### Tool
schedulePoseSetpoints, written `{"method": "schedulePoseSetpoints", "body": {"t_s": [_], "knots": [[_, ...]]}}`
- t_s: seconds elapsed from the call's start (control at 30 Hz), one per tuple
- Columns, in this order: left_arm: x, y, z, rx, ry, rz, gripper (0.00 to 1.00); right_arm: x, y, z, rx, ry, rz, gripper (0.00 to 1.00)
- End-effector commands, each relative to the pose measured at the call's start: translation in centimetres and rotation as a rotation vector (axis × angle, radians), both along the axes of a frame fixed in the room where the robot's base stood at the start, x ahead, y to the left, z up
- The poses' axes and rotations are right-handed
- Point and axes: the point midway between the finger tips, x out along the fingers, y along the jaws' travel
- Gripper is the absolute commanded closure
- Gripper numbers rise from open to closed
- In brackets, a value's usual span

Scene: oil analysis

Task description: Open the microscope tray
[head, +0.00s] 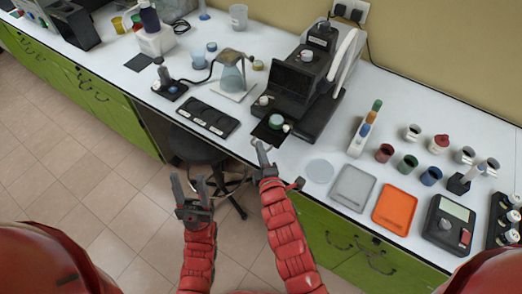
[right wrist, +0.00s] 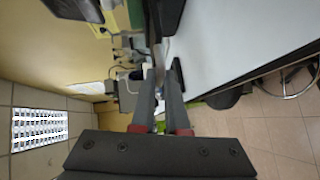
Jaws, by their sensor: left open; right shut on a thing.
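The microscope (head: 305,75) is a black machine with a grey arm on the white bench. Its black tray (head: 259,131) sticks out at the front, near the bench edge, with a small green-topped round thing on it. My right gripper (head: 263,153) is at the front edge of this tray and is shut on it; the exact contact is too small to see. In the right wrist view the fingers (right wrist: 165,80) come close together at their tips. My left gripper (head: 193,188) is open and empty, in front of the bench and apart from it.
A black rack (head: 207,118) lies left of the tray. To the right are a clear round dish (head: 320,171), a grey tray (head: 353,187), an orange tray (head: 395,208), several small cups and a scale (head: 448,225). A stool (head: 195,147) stands under the bench.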

Motion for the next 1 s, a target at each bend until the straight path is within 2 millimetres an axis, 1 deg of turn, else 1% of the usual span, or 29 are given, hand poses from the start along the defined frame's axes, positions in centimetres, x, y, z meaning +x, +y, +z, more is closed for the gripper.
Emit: {"method": "schedulePoseSetpoints", "body": {"t_s": [0.03,0.17,0.2,0.47,0.57,0.67,0.77,0.83,1.0], "knots": [[0.0,0.0,0.0,0.0,0.0,0.0,0.5,0.0,0.0,-0.1,0.0,0.002,0.0,0.84],[0.0,0.0,0.0,0.0,0.0,0.0,0.5,0.0,0.0,-0.1,0.0,0.002,0.0,0.61],[0.0,0.0,0.0,0.0,0.0,0.0,0.5,0.0,0.0,-0.1,0.0,0.002,0.0,0.59],[0.0,0.0,0.0,0.0,0.0,0.0,0.5,-0.1,0.0,-0.1,0.0,0.002,0.0,0.59],[0.0,0.0,-0.3,0.0,0.0,0.0,0.5,-0.5,-0.1,-0.2,0.0,0.002,0.0,0.59],[0.0,0.0,-0.7,0.0,0.0,0.0,0.5,-1.6,-0.4,-0.3,-0.001,0.004,0.003,0.59],[0.0,0.0,-1.4,0.0,0.0,0.0,0.5,-3.1,-0.8,0.1,0.001,-0.001,0.002,0.59],[0.0,0.0,-1.9,0.0,0.0,0.0,0.5,-4.7,-1.2,0.0,-0.001,0.005,0.004,0.59],[0.0,0.0,-3.1,0.0,0.0,0.0,0.5,-8.5,-2.3,0.9,0.002,0.002,0.005,0.59]]}}
